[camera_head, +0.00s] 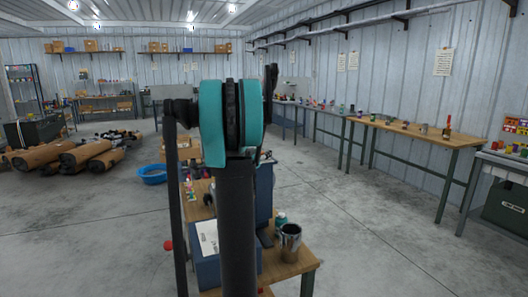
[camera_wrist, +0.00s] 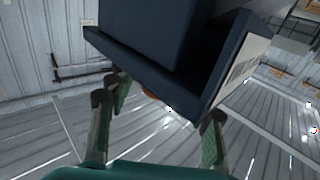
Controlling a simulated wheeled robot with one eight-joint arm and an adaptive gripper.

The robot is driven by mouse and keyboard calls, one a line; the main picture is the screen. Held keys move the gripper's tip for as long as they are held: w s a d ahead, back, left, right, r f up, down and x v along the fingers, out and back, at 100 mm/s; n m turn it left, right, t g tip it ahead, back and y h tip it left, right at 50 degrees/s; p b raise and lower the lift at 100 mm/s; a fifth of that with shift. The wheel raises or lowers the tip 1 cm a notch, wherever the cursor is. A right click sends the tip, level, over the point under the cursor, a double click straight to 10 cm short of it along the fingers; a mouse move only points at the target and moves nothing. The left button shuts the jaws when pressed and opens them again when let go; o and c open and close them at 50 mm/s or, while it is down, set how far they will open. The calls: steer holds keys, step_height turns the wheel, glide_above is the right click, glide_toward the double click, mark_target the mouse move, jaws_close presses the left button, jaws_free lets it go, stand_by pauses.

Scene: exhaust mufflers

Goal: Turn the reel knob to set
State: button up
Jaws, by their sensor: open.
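A dark blue box-shaped machine (camera_wrist: 165,50) fills the upper middle of the wrist view, tilted in the picture, with a pale printed label on its right side. In the head view a blue machine (camera_head: 207,270) stands on a small wooden bench (camera_head: 300,266), largely hidden by my arm. My gripper (camera_wrist: 165,98) is open, its two green-padded fingers apart below the machine's edge in the wrist view. A small orange part (camera_wrist: 152,95) shows between the fingers at that edge; I cannot tell whether it is the reel knob. My arm hides the gripper in the head view.
A metal can (camera_head: 290,243) stands on the bench's right side. A blue basin (camera_head: 152,174) and brown mufflers (camera_head: 80,155) lie on the floor at left. Long workbenches (camera_head: 415,131) line the right wall. The concrete floor between is clear.

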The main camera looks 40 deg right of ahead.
steer(key=shift+x, duration=1.55)
jaws_close()
